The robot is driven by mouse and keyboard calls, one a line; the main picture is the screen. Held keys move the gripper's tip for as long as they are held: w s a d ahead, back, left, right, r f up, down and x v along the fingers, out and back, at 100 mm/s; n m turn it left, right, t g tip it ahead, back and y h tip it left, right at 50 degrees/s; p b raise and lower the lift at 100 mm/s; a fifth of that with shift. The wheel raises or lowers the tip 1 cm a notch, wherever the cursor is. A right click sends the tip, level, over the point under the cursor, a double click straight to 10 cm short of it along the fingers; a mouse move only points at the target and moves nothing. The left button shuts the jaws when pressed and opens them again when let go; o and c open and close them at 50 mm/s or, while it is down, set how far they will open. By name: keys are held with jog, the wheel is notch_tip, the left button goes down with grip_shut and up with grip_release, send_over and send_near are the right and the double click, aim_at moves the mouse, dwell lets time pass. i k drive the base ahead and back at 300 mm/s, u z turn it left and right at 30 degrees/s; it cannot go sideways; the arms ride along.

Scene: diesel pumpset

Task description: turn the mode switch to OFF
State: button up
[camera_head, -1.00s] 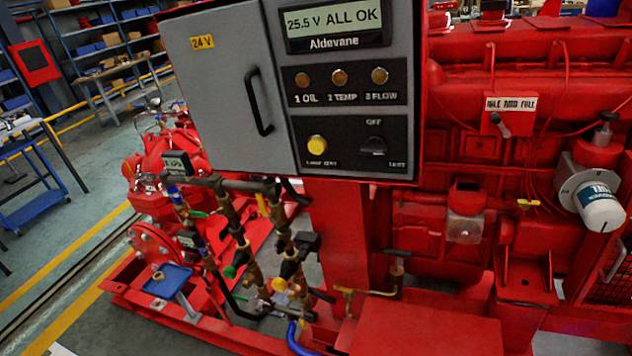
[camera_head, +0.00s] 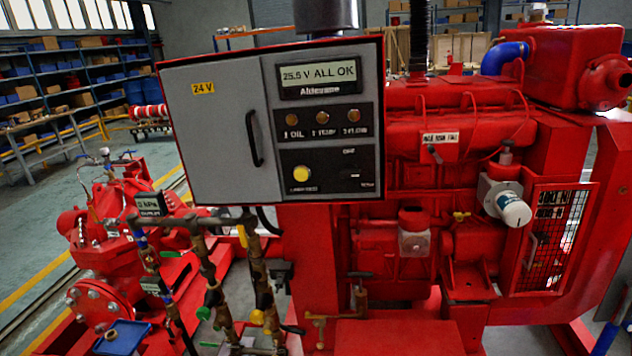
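The control panel (camera_head: 213,185) is a grey cabinet in a red and black frame, in the upper middle of the view. Its display (camera_head: 318,77) reads "25.5 V ALL OK". The mode switch (camera_head: 352,173) is a small black knob at the panel's lower right, under the word OFF. A second label, too blurred to read, is at its lower right. My gripper is not in view, and nothing touches the switch.
A black handle (camera_head: 254,125) stands out from the cabinet door. Brass pipes and valves (camera_head: 207,270) rise below the panel. The red engine (camera_head: 440,150) is close on the right, with a white filter (camera_head: 512,207) and a mesh guard (camera_head: 550,240). The space before the panel looks clear.

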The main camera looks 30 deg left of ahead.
aim_at(350, 170)
jog(key=u, duration=0.15)
jog(key=i, duration=1)
jog(key=z, duration=0.05)
